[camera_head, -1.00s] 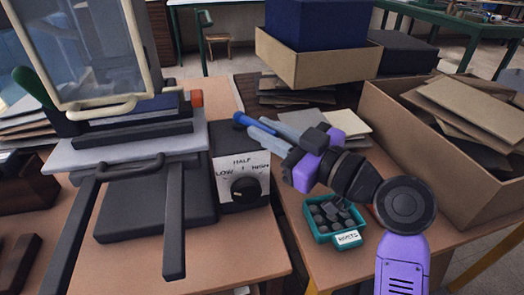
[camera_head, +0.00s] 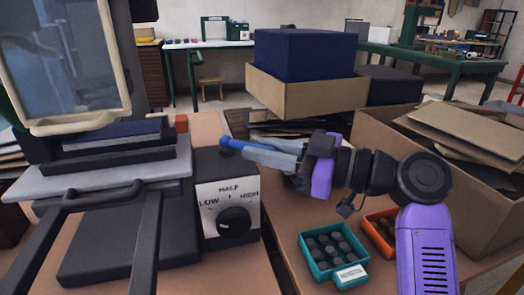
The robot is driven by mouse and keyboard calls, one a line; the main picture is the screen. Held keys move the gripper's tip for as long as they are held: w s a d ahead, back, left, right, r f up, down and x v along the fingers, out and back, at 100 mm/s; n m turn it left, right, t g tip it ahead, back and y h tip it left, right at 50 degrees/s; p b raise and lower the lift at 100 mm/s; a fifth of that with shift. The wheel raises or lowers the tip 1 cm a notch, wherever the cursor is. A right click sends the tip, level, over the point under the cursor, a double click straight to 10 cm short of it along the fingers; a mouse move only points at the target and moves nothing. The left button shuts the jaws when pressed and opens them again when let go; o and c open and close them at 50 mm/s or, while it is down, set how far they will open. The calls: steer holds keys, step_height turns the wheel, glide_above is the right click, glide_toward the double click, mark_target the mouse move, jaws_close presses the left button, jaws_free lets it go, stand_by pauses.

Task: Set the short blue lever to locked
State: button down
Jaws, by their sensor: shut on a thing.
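The short blue lever (camera_head: 232,143) shows as a blue rounded end above the top of the dark control box (camera_head: 212,165). My gripper (camera_head: 246,149) comes in from the right with its grey fingers shut on the lever. Most of the lever and its base are hidden by the fingers. No locked marking shows by the lever. The box front has a white dial plate marked LOW, HALF and HIGH, with a black knob (camera_head: 234,222).
A press with a cream-framed screen (camera_head: 72,62) and long dark handles stands left. A teal tray (camera_head: 314,268) of dark pieces and an orange tray (camera_head: 372,228) lie below my arm. Cardboard boxes (camera_head: 390,150) with boards stand right, and a navy block (camera_head: 305,54) sits in a box behind.

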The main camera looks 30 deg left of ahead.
steer(key=c, duration=1.4)
jaws_free()
steer(key=shift+o, duration=0.2)
steer(key=w+d+p, duration=0.1)
steer(key=d, duration=0.6)
steer(key=shift+w+d+p, duration=0.25)
steer(key=shift+d+p, duration=0.05)
